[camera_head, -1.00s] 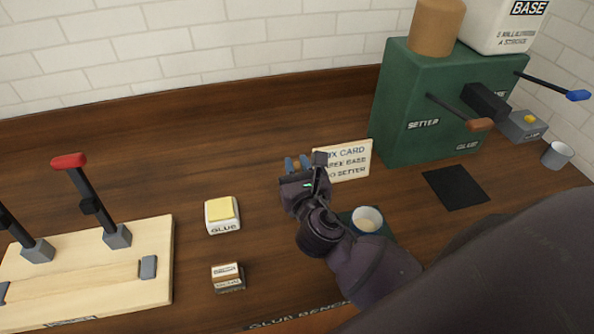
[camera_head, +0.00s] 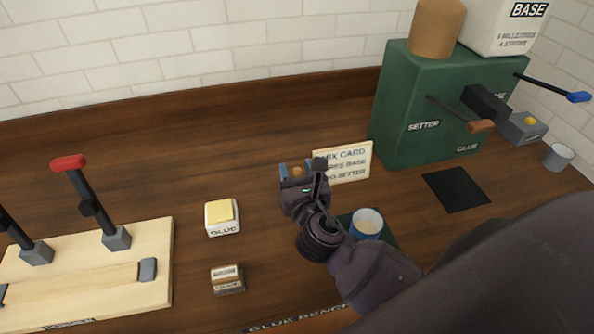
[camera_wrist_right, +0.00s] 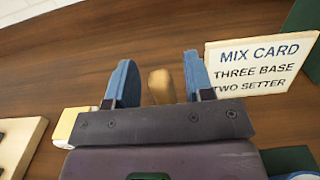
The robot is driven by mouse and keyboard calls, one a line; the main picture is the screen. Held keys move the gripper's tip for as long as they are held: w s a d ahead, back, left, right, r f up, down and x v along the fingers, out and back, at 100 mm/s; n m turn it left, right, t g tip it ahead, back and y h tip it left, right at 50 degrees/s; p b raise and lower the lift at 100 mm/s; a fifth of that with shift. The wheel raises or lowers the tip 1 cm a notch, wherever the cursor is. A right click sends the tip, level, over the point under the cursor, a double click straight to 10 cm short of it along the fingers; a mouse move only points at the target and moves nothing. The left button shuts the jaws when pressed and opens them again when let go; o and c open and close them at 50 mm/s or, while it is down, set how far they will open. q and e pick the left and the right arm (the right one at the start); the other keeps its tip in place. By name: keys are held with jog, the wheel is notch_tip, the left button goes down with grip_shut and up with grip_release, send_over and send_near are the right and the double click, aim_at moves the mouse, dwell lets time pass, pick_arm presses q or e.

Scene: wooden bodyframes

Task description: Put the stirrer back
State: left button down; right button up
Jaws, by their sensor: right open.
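My right gripper (camera_head: 296,171) is open over the table, just left of the mix card; it also shows in the right wrist view (camera_wrist_right: 160,82). A light wooden rounded piece, seemingly the stirrer (camera_wrist_right: 161,87), stands between its two blue fingers with a gap on each side. Its top also shows in the head view (camera_head: 297,172). Its lower part, and whatever holds it up, is hidden behind the gripper. A cup (camera_head: 367,223) with pale contents stands on a dark green mat (camera_head: 345,218), beside my right forearm. My left gripper is out of view.
The mix card (camera_head: 343,162) stands close right of the gripper. A green dispenser (camera_head: 400,100) with levers is at the back right. A glue pad (camera_head: 222,217), a small block (camera_head: 228,280) and a clamp board (camera_head: 150,260) are to the left. The back-left table is clear.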

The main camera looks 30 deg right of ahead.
jog(key=b+v, duration=0.1)
jog(key=v, duration=1.1)
jog(key=shift+s+a, duration=0.1)
